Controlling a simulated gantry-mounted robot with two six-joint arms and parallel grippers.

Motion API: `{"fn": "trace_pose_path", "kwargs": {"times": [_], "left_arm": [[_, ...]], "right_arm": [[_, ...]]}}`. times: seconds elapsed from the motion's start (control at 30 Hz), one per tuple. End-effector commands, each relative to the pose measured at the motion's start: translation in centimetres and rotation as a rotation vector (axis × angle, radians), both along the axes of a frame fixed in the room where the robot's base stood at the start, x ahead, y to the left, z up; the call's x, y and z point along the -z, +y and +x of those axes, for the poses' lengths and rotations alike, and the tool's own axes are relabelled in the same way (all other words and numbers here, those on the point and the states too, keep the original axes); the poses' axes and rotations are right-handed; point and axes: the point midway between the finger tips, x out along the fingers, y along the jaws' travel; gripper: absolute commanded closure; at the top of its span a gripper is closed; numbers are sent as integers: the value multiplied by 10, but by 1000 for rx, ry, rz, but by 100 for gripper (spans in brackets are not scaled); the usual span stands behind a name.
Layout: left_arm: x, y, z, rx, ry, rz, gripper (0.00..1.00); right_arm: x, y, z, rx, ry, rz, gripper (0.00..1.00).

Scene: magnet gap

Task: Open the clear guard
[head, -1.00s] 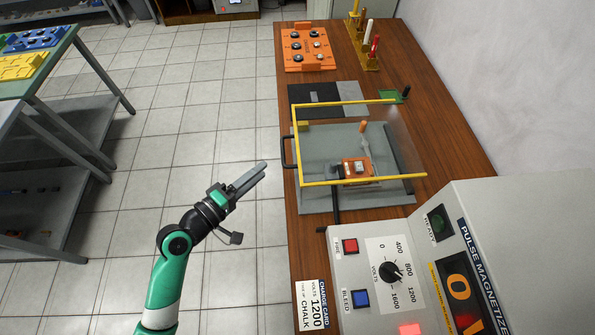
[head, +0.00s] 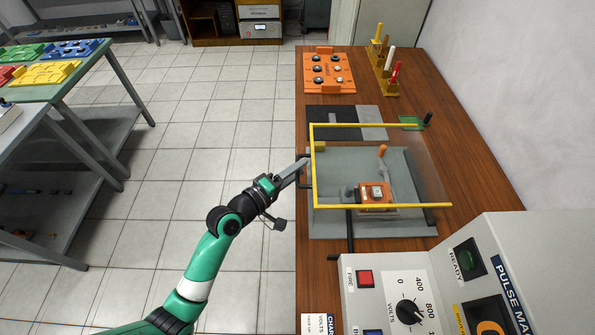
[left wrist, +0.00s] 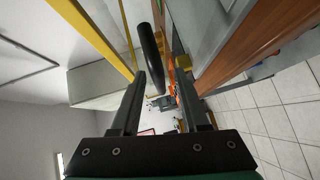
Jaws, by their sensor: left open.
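The clear guard with its yellow frame (head: 380,205) spans over a grey base plate (head: 330,229) on the wooden bench. Under it sits an orange block (head: 376,194) with a pale top. A black handle is on the guard's left side; the left wrist view shows it as a dark bar (left wrist: 151,58). My left gripper (head: 304,165) is open and empty at that handle. In the left wrist view the handle lies ahead, in line with the gap between the fingers (left wrist: 158,88); I cannot tell whether they touch it. My right gripper is not in view.
The pulse magnetizer (head: 445,265), with knob and red button, stands at the front right. Behind the guard are a dark and grey mat (head: 370,122), an orange board (head: 328,75) and a rack (head: 387,82). Open tiled floor lies left of the bench.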

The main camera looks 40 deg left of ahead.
Motion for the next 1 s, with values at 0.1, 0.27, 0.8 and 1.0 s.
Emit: {"fn": "trace_pose_path", "kwargs": {"times": [0.1, 0.27, 0.8, 1.0], "left_arm": [[0, 0, 2, 0, 1, 0, 55], [0, 0, 2, 0, 1, 0, 59], [0, 0, 1, 0, 0, 0, 100], [0, 0, 1, 0, 0, 0, 100]], "right_arm": [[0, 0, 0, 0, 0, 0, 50], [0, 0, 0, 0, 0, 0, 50], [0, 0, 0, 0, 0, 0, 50], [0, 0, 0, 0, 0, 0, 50]]}}
